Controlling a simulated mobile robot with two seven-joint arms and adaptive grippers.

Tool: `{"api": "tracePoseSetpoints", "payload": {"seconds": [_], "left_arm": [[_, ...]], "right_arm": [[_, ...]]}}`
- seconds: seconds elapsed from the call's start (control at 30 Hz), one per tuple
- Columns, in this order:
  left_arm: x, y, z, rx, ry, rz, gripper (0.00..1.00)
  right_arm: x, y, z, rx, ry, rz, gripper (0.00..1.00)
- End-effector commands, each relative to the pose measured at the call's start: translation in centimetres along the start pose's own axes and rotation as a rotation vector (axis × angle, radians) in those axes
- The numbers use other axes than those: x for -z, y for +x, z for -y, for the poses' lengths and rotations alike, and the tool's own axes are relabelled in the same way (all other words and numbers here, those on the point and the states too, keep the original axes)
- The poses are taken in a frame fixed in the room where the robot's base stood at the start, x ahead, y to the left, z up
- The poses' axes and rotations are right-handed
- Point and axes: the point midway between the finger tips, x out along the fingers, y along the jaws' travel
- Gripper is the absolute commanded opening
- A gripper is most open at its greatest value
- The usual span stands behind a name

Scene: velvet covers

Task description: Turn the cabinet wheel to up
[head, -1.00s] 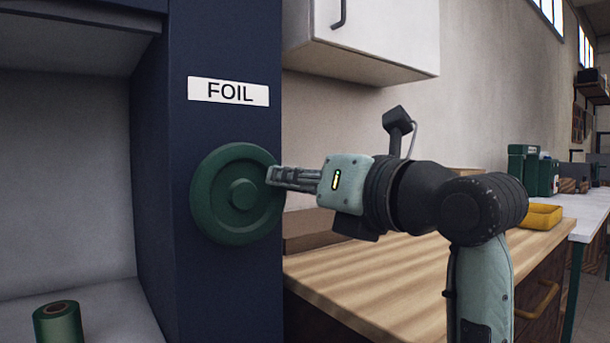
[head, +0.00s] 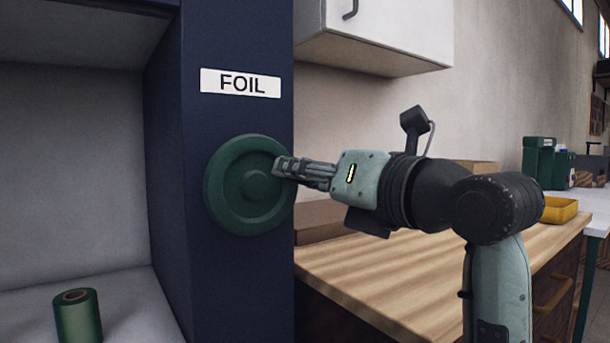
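The cabinet wheel (head: 226,198) is a round dark green disc with a raised centre hub. It sits on the dark blue cabinet front (head: 240,290), below a white label reading FOIL (head: 240,83). No mark showing the wheel's turn is visible.
An open cabinet bay (head: 70,170) on the left holds a green roll (head: 78,318). A wooden counter (head: 400,290) runs below my arm, with a yellow tray (head: 559,210) farther back. A white wall cabinet (head: 385,35) hangs above.

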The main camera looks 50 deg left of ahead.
Motion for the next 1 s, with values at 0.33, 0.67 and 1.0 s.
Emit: {"api": "tracePoseSetpoints", "payload": {"seconds": [0.33,0.67,1.0], "left_arm": [[-0.1,-6.0,0.1,0.002,0.002,0.004,0.39],[0.0,-11.2,0.0,0.001,0.001,0.001,0.39],[0.0,-11.8,0.0,0.001,0.001,0.0,0.39]], "right_arm": [[0.0,0.0,0.0,0.0,0.0,0.001,0.0],[0.0,0.0,0.0,0.0,0.0,0.001,0.0],[0.0,0.0,0.0,0.0,0.0,0.0,0.0]]}}
